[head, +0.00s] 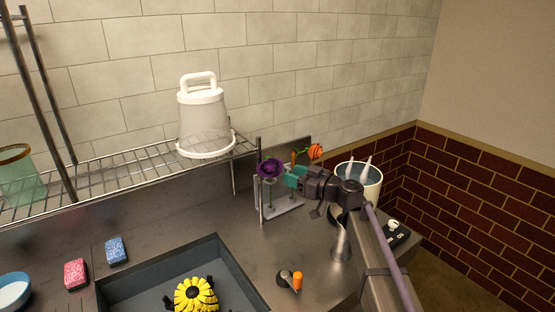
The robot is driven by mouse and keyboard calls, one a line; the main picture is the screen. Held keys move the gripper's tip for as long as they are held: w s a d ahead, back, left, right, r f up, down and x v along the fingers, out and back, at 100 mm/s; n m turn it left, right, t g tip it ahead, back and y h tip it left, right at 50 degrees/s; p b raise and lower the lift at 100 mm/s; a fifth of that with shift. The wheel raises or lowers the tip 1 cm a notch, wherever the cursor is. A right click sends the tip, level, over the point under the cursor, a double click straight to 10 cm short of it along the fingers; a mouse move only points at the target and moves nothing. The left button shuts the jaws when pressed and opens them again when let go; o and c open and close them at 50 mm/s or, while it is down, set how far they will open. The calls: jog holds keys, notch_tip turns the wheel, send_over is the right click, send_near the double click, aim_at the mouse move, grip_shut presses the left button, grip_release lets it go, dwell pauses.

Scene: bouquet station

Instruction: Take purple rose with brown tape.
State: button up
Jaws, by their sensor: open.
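A purple rose (270,167) stands upright on a green stem above a light grey stand (283,206) on the counter, beside the shelf's end post. Tape on its stem is too small to make out. My gripper (294,177) reaches in from the right, at about the height of the rose head and just right of it. It is open. A teal patch shows at its fingertips, and I cannot tell whether it belongs to the gripper or to something behind. An orange flower (316,151) stands behind and to the right, its lower stem hidden by my arm.
A wire shelf (120,172) with a white lidded container (203,120) is at left. A white pot (371,183) stands behind my arm. A sink (140,291) with a yellow flower (195,295), sponges (76,272) and a small orange-topped item (297,281) are in front.

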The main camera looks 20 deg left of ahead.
aim_at(271, 168)
jog(key=x, duration=1)
jog(key=shift+a+r, duration=0.1)
jog(key=shift+a, duration=0.35)
jog(key=shift+s+d, duration=0.1)
jog(key=c, duration=0.8)
